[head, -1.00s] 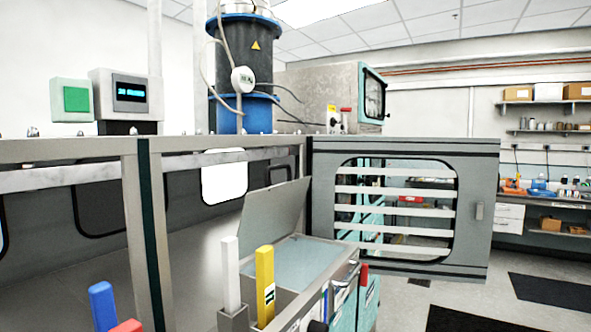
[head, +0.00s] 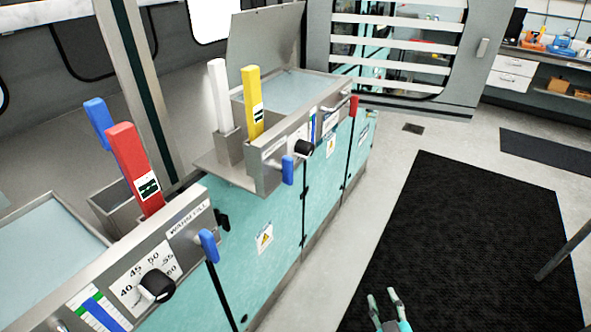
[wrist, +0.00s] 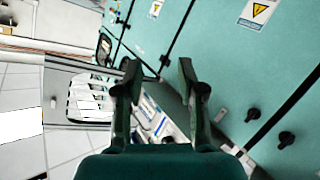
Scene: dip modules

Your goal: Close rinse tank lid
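The rinse tank (head: 290,92) stands in the middle of the head view, a steel basin with pale liquid. Its grey lid (head: 266,40) is raised and stands upright at the tank's back edge. Which parts of the tank show in the wrist view I cannot tell for certain. My gripper (head: 385,304) is at the bottom of the head view, low over the floor mat and well apart from the lid. In the wrist view my gripper (wrist: 160,90) has its two fingers spread with nothing between them.
A white handle (head: 221,95) and a yellow handle (head: 252,103) stand upright at the tank's near left corner. A red handle (head: 134,165) stands further left. Teal cabinets (head: 255,235) line the front. A black mat (head: 440,215) covers clear floor at right.

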